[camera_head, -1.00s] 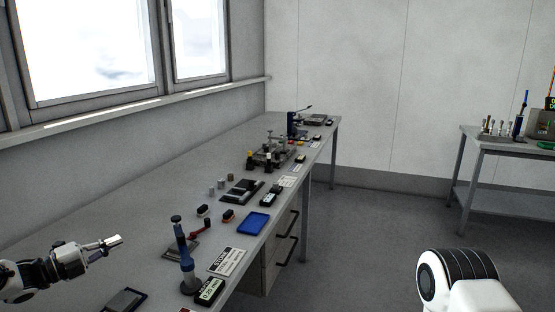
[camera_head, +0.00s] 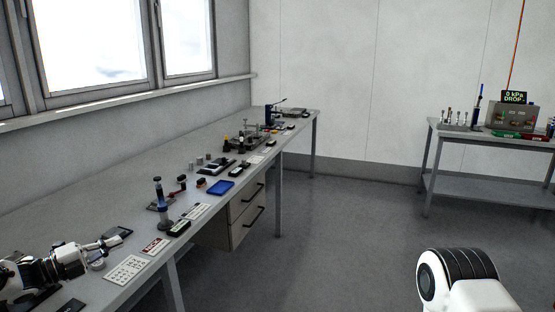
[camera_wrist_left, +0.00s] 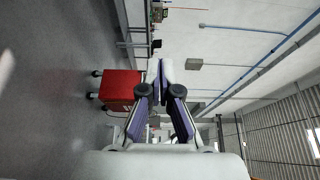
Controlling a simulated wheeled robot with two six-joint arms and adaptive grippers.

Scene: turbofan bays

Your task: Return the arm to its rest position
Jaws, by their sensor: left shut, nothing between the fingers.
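My left gripper (camera_head: 112,243) shows at the lower left of the head view, over the near end of the long grey workbench (camera_head: 120,196). Its fingers are closed together and hold nothing. In the left wrist view the two fingers (camera_wrist_left: 166,72) meet at their tips with no object between them. A white rounded part of my own body (camera_head: 460,280) shows at the lower right of the head view. My right gripper is not in view.
On the bench stand a blue-handled tool (camera_head: 160,203), a blue tray (camera_head: 220,187) and a white sheet (camera_head: 128,270) near the gripper. A second table (camera_head: 490,140) stands at right. Floor between is clear. The wrist view shows a red cabinet (camera_wrist_left: 121,88).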

